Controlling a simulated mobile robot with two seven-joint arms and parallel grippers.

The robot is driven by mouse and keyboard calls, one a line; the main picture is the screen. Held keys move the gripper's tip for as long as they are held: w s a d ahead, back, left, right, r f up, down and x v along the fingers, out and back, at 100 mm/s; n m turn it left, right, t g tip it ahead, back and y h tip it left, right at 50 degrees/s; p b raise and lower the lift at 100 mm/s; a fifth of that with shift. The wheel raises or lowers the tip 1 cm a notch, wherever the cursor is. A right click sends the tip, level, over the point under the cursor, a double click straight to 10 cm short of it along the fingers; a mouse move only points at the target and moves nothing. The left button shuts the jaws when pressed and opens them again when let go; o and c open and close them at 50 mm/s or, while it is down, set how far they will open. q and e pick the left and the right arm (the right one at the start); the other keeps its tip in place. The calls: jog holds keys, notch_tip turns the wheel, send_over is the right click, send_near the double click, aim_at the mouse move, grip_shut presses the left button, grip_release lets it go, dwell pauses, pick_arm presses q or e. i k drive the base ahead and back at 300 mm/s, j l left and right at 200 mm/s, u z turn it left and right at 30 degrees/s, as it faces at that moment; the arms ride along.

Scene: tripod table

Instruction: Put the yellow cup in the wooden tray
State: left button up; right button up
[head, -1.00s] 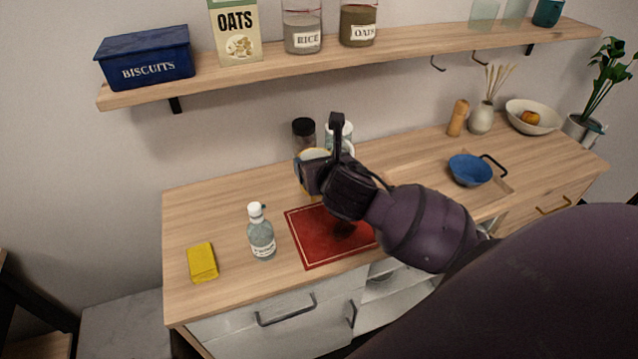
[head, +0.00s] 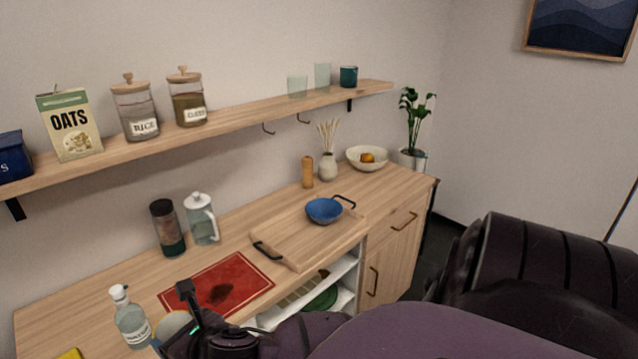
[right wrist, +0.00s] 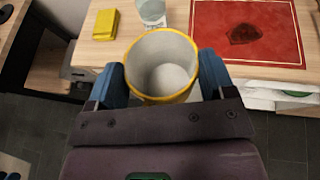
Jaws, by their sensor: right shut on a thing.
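The yellow cup (right wrist: 162,68) is between the two fingers of my right gripper (right wrist: 161,80) in the right wrist view, its pale inside facing the camera. My right gripper is shut on it. In the head view the cup (head: 172,326) shows only in part beside my right gripper (head: 190,318), at the bottom edge, near the counter's front. The wooden tray (head: 287,240) lies on the counter to the right of the gripper. It has two black handles, and a blue bowl (head: 324,211) sits toward its far right end. My left gripper is not in view.
A red mat (head: 240,274) with a dark patch lies left of the tray. A bottle (head: 131,318), a dark-lidded jar (head: 167,228) and a glass jug (head: 202,219) stand nearby. The tray's near left part is bare. A shelf (head: 230,118) runs above.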

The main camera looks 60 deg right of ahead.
aim_at(295, 245)
jog(key=l+u, duration=0.1)
jog(key=l, duration=0.8)
jog(key=k+l+u, duration=0.15)
jog(key=l, duration=0.3)
jog(key=l+u, duration=0.1)
jog(key=l, duration=0.4)
jog(key=k+l+u, duration=0.1)
jog(key=l, duration=0.3)
jog(key=k+l, duration=0.1)
jog(key=l, duration=0.35)
jog(key=k+l+u, duration=0.15)
jog(key=l, duration=0.3)
jog(key=k+l+u, duration=0.1)
jog(key=l, duration=0.35)
